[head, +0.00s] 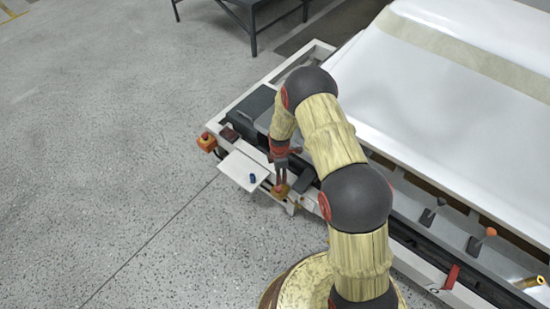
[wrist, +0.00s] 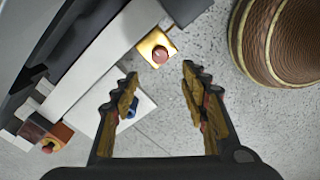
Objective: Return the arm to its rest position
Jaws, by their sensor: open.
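My arm reaches from the bottom of the head view over the edge of the white machine frame and bends down. My gripper (head: 281,180) points down above the frame's near corner. In the wrist view my gripper (wrist: 160,74) has its two fingers spread, with nothing between them. A yellow box with a red button (wrist: 155,47) shows just beyond the fingertips, and it is partly hidden behind the gripper in the head view.
A white shelf (head: 236,168) with a small blue object (head: 253,177) sticks out left of my gripper. An orange button box (head: 207,142) is at its far corner. A large white sheet (head: 430,90) covers the machine at right. The speckled floor at left is clear.

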